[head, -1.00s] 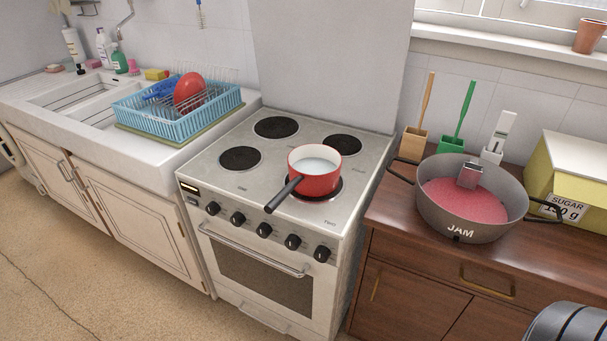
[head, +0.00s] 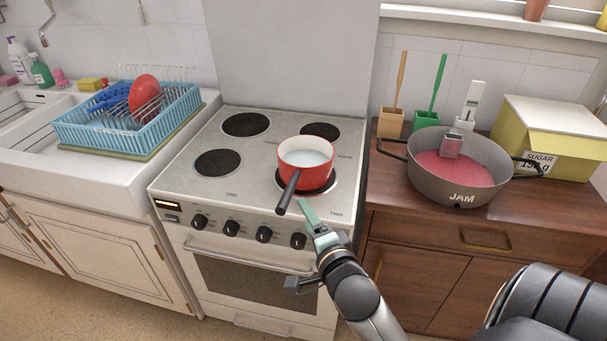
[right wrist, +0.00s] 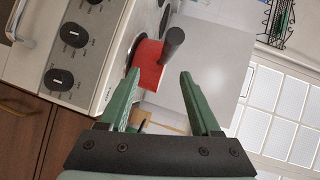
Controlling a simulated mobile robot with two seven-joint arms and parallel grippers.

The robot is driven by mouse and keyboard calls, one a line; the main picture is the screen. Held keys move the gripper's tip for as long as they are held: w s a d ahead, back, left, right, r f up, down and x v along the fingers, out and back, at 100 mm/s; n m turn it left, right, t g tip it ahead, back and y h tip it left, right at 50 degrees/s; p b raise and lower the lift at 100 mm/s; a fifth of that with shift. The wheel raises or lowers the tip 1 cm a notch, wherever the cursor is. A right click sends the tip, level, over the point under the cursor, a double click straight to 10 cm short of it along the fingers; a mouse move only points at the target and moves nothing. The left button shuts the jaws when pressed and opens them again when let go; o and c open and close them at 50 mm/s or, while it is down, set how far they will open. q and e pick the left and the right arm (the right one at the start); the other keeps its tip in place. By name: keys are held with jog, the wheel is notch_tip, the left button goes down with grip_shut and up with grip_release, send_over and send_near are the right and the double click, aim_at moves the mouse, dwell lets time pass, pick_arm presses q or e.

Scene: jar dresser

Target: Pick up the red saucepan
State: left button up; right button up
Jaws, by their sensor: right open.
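The red saucepan (head: 305,172) stands upright on the front right hotplate of the stove. It is white inside, and its black handle (head: 288,192) points toward the stove's front edge. My right gripper (head: 304,212) is just in front of the stove top, close to the handle's end and to its right, not touching the pan. In the right wrist view the green fingers of this gripper (right wrist: 158,82) are apart with nothing between them. The red pan (right wrist: 149,64) and its dark handle (right wrist: 173,40) show beyond the fingertips. My left gripper is not in view.
The stove (head: 240,188) has several black knobs along its front. A large jam pan (head: 440,185) and a yellow sugar box (head: 570,160) stand on the wooden dresser to the right. A blue dish rack (head: 85,135) stands by the sink at left. The other hotplates are bare.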

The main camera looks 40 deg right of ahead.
aim_at(293, 183)
jog(key=shift+m, duration=0.3)
jog(key=x, duration=0.4)
jog(key=r+p+x, duration=0.1)
jog(key=x, duration=0.6)
jog(key=shift+w+d+r+p, duration=0.1)
jog(key=shift+w+d+p, duration=0.25)
jog(key=shift+w+d, duration=0.2)
jog(key=shift+w, duration=0.2)
jog(key=shift+c, duration=0.3)
grip_shut()
dwell(0.3)
